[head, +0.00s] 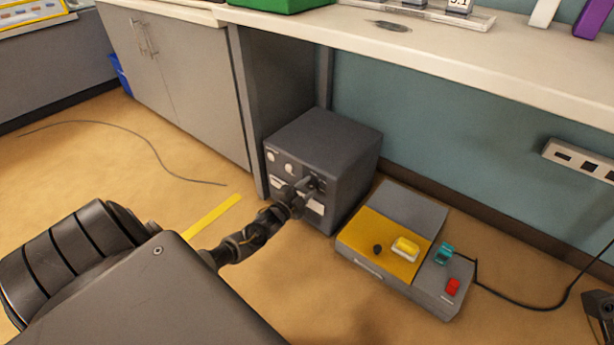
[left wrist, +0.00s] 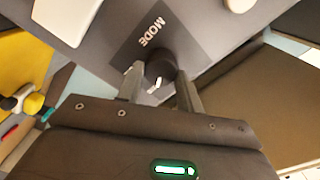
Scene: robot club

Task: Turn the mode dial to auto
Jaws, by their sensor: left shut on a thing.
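A dark grey cabinet (head: 330,142) stands on the floor under the bench, its front panel facing my left arm. My left gripper (head: 303,188) is at the right part of that panel and hides the dial in the head view. In the left wrist view, the black round mode dial (left wrist: 160,68) sits below the printed word MODE, with a white mark on its rim. The fingers of my left gripper (left wrist: 160,84) are on either side of the dial, shut on it. The auto label is not readable, so I cannot tell the setting.
A grey and yellow box (head: 374,225) with a yellow switch, a teal piece and a red button stands right of the cabinet. A black cable (head: 520,303) runs from it. A yellow strip (head: 212,217) lies on the floor. The bench top (head: 450,57) overhangs the cabinet.

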